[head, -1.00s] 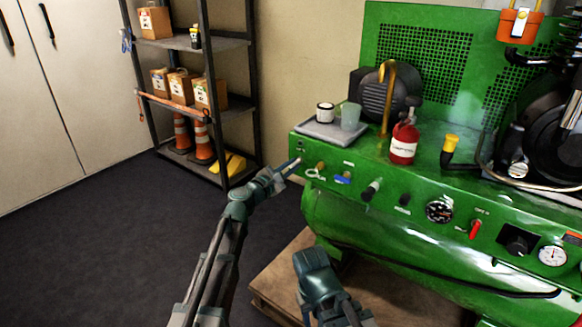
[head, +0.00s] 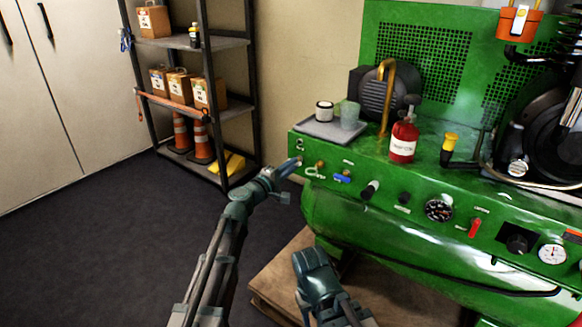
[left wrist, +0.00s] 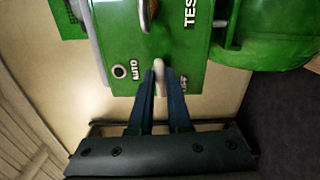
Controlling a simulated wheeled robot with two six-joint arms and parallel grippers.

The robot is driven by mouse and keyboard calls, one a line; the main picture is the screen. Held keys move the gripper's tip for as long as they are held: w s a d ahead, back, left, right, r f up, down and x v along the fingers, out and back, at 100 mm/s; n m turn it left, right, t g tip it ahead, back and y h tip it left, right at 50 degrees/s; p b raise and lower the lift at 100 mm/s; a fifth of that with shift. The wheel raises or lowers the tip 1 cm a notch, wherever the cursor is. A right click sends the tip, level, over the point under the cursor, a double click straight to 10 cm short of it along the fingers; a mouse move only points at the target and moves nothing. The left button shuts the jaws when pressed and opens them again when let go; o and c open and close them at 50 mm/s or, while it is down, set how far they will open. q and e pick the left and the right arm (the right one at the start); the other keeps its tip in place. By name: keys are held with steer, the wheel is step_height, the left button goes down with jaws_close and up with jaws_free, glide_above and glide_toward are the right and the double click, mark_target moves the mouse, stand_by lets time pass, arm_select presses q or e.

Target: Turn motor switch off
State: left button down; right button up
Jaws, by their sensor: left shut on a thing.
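The motor switch (left wrist: 159,70) shows in the left wrist view as a small pale lever on the green panel (left wrist: 128,40). Round it are an AUTO label and a partly hidden label that seems to read OFF. My left gripper (head: 298,161) reaches the left end of the panel in the head view. In the left wrist view, its two dark blue fingers (left wrist: 161,76) are shut on the lever, one on each side. The lever's base is partly hidden. My right arm shows at the bottom of the head view, but its fingertips do not.
The green compressor (head: 400,240) fills the right side, with knobs and gauges along its front. A grey tray (head: 330,127) with two cups and a red bottle (head: 403,140) stand on top. A shelf rack (head: 208,95) is behind. The dark floor at left is clear.

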arm_select(q)
steer(key=shift+s+m, duration=0.1)
steer(key=shift+m, duration=0.3)
steer(key=c, duration=0.9)
jaws_free()
steer(key=shift+o, duration=0.2)
steer(key=v, duration=1.3)
steer(key=shift+s+a, duration=0.25)
steer(key=shift+s, duration=0.05)
steer(key=shift+f, duration=0.1)
